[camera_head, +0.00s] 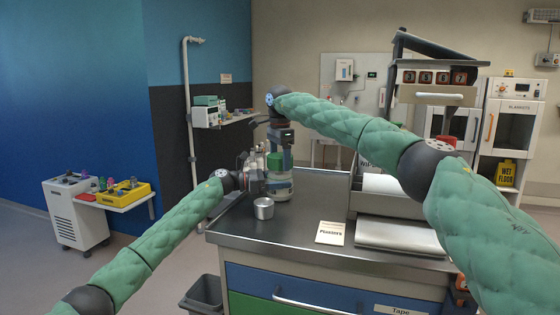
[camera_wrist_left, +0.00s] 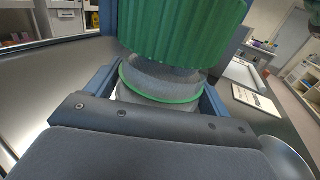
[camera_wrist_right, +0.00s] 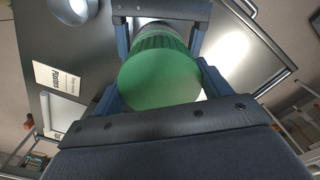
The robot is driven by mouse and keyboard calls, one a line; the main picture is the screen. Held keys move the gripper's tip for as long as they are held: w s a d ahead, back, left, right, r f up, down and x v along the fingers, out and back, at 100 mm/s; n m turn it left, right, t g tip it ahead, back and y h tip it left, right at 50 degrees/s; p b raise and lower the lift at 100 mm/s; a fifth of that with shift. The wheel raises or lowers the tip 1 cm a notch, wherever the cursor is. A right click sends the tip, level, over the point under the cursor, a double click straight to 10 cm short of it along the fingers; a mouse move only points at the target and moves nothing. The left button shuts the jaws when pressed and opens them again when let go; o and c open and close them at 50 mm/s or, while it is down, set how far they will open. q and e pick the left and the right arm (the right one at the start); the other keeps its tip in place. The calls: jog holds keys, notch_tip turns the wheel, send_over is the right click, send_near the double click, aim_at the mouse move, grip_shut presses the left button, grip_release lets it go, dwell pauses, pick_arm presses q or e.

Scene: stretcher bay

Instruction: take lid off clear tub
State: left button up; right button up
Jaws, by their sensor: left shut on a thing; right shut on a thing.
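The clear tub (camera_head: 282,189) stands on the steel top of the cabinet, with its green lid (camera_head: 275,161) at its upper end. My left gripper (camera_head: 262,183) comes in from the left and is shut on the tub's body. The left wrist view shows its fingers on both sides of the clear wall (camera_wrist_left: 160,82), below the ribbed lid (camera_wrist_left: 185,30). My right gripper (camera_head: 278,152) points down from above and is shut on the lid; the right wrist view shows the lid's round face (camera_wrist_right: 160,80) between its fingers. I cannot tell whether the lid has come free.
A metal cup (camera_head: 263,209) stands in front of the tub. Clear bottles (camera_head: 250,160) stand behind my left gripper. The steel top (camera_head: 290,228) is bare at the front.

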aim_at(280, 155)
pick_arm(q)
jog(key=shift+f, duration=0.1)
pick_arm(e)
jog(key=shift+r, duration=1.95)
pick_arm(q)
jog(key=o, duration=1.8)
jog(key=shift+w+a, duration=0.1)
